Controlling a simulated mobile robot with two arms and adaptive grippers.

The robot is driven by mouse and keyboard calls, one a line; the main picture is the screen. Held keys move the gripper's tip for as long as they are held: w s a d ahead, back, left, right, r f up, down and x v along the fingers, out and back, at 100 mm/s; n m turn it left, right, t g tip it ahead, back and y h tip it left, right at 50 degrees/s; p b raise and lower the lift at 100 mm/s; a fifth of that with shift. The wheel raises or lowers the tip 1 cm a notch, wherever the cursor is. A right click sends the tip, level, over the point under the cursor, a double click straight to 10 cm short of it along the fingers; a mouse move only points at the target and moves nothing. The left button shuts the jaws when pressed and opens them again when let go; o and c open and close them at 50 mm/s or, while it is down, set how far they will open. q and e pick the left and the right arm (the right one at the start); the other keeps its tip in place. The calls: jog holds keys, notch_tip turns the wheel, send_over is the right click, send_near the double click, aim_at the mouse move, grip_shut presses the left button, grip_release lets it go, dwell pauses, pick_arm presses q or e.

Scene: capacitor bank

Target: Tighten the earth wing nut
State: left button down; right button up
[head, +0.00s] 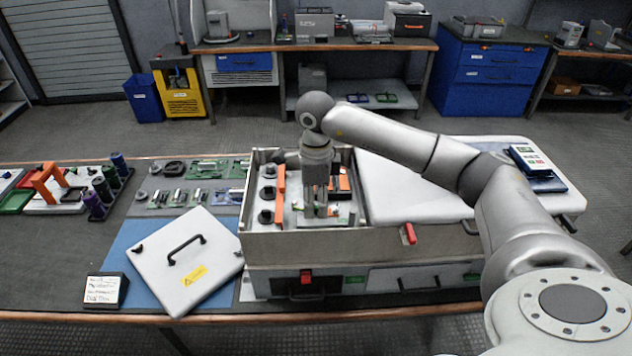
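An open grey metal cabinet (306,243) stands on the bench, its left compartment uncovered. My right arm reaches over from the right, and my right gripper (318,212) points down inside that compartment, low over a light plate with small parts. I cannot pick out the earth wing nut; the gripper covers that spot, and the parts there are too small to tell. Whether the fingers are open or shut on something does not show clearly. An orange bar (281,187) and dark round parts (266,193) lie left of the gripper. My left gripper is not in view.
A removed white cover (215,255) with a black handle lies left of the cabinet on a blue mat (130,240). A white lid (400,195) covers the cabinet's right part. Circuit boards (175,197) and a rack of coloured cylinders (108,185) stand farther left.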

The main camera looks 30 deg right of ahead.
jog(key=shift+f, duration=0.5)
grip_shut()
jog(key=shift+s+d, duration=0.2)
jog(key=shift+d, duration=0.2)
dwell(0.4)
grip_release()
